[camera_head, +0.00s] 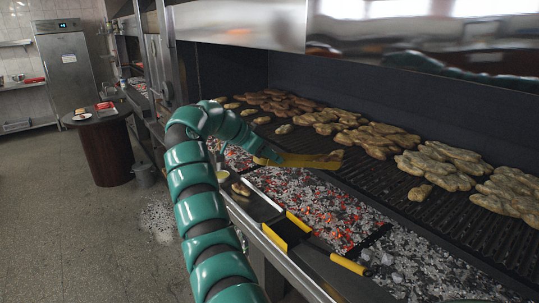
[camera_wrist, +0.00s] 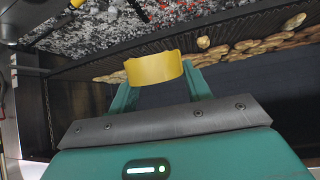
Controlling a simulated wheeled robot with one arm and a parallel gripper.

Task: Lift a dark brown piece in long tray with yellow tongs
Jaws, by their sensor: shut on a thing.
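My gripper (camera_wrist: 155,92) is shut on the yellow tongs (camera_wrist: 154,69), which lie across between its two teal fingers. In the head view the tongs (camera_head: 310,160) reach to the right from my gripper (camera_head: 268,155), above the coals and the near edge of the grill. No piece shows clearly between their tips. A dark, long tray (camera_head: 262,207) lies on the front ledge. A small brown piece (camera_head: 241,189) lies near its left end; I cannot tell whether it is inside the tray.
Many browned pieces (camera_head: 440,165) lie on the grill grate (camera_head: 465,218). Glowing coals (camera_head: 320,205) lie below it in front. A yellow-edged box (camera_head: 288,230) and a yellow handle (camera_head: 350,264) are on the ledge.

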